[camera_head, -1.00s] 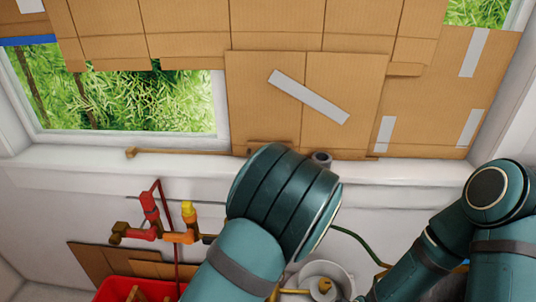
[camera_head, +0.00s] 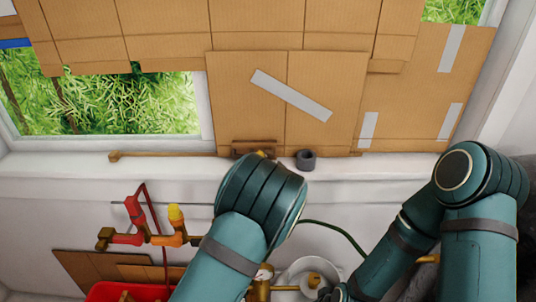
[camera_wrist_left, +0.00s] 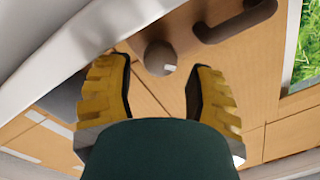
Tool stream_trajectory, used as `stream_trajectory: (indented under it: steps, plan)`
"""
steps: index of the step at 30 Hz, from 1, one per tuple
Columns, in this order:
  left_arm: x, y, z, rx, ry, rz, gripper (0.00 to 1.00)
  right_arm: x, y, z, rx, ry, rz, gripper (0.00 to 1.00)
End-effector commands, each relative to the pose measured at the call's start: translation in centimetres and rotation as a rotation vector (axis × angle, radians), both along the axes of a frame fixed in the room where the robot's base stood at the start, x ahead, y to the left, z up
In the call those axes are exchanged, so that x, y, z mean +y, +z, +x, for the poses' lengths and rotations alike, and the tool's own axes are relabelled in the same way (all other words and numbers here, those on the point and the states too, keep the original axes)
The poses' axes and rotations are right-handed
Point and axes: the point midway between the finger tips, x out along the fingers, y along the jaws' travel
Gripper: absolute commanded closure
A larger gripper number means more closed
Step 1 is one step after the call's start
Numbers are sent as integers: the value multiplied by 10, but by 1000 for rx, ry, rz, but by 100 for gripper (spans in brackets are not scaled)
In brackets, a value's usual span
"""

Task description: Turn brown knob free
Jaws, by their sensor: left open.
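A rounded brown-grey knob (camera_wrist_left: 160,57) with a pale mark sits on the cardboard in the left wrist view. It appears between the fingertips of my left gripper (camera_wrist_left: 155,66), which is open with yellow ridged fingers apart on either side of it. I see no contact, and the depth between fingers and knob is unclear. In the head view my wrist hides the knob and most of the gripper; only a bit of yellow shows by the cardboard. My right arm stands at the right; its gripper is not visible.
A brown handle (camera_wrist_left: 238,20) is beside the knob. A grey roll (camera_head: 305,160) rests on the white sill (camera_head: 345,168). Red and orange pipework (camera_head: 135,234) is at lower left, above a red bin (camera_head: 105,292). A green hose (camera_head: 340,230) hangs below.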

Motion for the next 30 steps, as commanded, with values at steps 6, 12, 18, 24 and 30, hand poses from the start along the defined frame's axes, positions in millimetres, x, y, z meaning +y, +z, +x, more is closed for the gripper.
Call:
stream_trajectory:
  steps: [6, 12, 18, 24, 30]
  plan:
    - [2, 0, 28, -1, 1, 1, 46, 0, 4, 0, 0, 0, 1, 53]
    - [3, 0, 39, 0, 0, 1, 46, 0, 5, 0, 0, 0, 1, 53]
    - [3, 0, 40, 0, 0, 1, 46, 0, 5, 0, 0, 0, 1, 53]
    - [3, 0, 40, 1, -1, 1, 79, 0, 5, 0, 0, 0, 1, 53]
    - [3, 0, 40, 0, 0, -1, 100, 0, 4, 0, 0, 0, 1, 53]
